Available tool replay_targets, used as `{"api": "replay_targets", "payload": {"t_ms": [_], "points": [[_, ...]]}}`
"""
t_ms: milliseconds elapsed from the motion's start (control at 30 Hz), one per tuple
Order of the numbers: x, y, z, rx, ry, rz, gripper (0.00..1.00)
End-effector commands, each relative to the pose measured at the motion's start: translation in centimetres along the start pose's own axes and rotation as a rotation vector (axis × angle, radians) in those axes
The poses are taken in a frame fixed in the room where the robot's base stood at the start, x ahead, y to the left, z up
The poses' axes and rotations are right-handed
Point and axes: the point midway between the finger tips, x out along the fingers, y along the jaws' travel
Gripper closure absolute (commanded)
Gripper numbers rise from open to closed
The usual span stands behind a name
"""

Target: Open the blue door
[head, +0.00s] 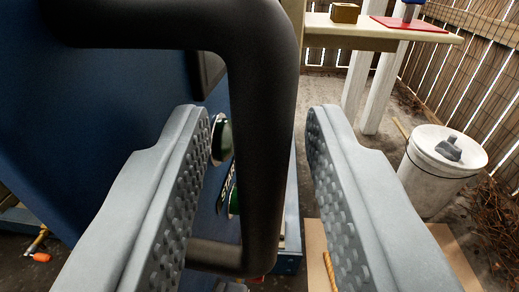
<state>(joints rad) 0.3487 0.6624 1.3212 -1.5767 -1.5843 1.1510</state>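The blue door (95,115) fills the left of the head view. A thick black bar handle (265,130) stands out in front of it, bent at the top and bottom. My gripper (255,130) is open, with one grey finger on each side of the handle's upright part. There is a visible gap between the right finger and the handle, and the left finger also looks apart from it. The door's edges are mostly hidden.
A white bucket (438,170) with a grey object on its lid stands at the right. A table (375,35) holds a small wooden box (345,12) and a red mat (410,24). A slatted fence (475,75) stands behind. An orange-tipped item (40,257) lies at lower left.

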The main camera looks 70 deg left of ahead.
Motion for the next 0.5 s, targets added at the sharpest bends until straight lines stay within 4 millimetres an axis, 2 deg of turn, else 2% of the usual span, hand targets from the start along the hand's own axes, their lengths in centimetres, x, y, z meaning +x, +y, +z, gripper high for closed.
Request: {"api": "replay_targets", "payload": {"t_ms": [167, 500], "points": [[-2.5, 0.0, 0.0, 0.0, 0.001, 0.002, 0.68], [-9.4, 0.1, 0.0, 0.0, 0.0, 0.003, 0.68]]}}
